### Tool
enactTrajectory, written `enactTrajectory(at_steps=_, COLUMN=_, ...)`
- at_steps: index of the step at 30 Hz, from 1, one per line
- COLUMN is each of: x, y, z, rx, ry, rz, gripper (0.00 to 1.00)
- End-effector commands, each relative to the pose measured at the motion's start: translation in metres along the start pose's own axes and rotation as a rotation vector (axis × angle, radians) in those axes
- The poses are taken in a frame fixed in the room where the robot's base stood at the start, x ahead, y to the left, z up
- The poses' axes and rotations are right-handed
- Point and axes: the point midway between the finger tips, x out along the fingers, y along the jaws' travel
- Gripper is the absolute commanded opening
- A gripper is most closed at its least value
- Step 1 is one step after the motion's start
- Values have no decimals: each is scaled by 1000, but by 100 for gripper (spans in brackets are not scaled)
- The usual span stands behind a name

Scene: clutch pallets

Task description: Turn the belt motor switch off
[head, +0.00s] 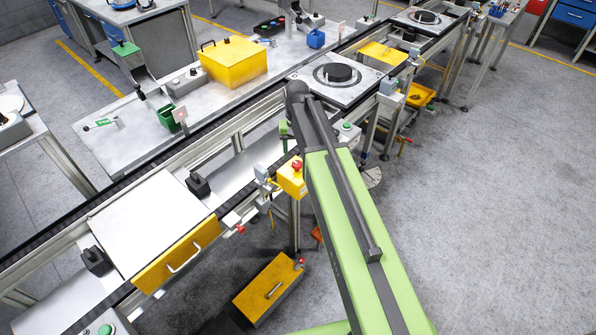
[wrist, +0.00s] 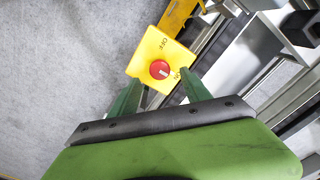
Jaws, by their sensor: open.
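The belt motor switch is a yellow box (wrist: 150,52) with a round red knob (wrist: 158,69) on its face, marked OFF and ON. A small white mark on the knob appears to point toward the ON side. In the head view the yellow box (head: 290,182) sits at the conveyor's near side, beside my green arm, with the red knob (head: 297,165) on top. In the wrist view my gripper (wrist: 162,78) is open, with one green finger on each side of the knob. No contact shows, and the remaining gap is unclear. In the head view my arm mostly hides the gripper.
The conveyor rail (head: 230,130) runs diagonally behind the switch. A white-topped yellow drawer (head: 178,257) is at the left, and a yellow case (head: 268,290) is low beneath the switch. A pallet with a black disc (head: 338,72) lies beyond. Open floor (head: 490,190) is at right.

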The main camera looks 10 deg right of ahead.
Motion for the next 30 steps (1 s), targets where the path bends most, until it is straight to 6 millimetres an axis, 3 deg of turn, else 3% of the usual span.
enactTrajectory(at_steps=1, x=22, y=0, z=0, rx=0, ry=0, rz=0, gripper=56)
enactTrajectory(at_steps=6, x=43, y=0, z=0, rx=-1, ry=0, rz=0, gripper=56)
enactTrajectory(at_steps=16, x=43, y=-1, z=0, rx=-1, ry=0, rz=0, gripper=55)
enactTrajectory(at_steps=28, x=43, y=-1, z=0, rx=-2, ry=0, rz=0, gripper=2)
enactTrajectory(at_steps=30, x=43, y=-1, z=0, rx=-2, ry=0, rz=0, gripper=0)
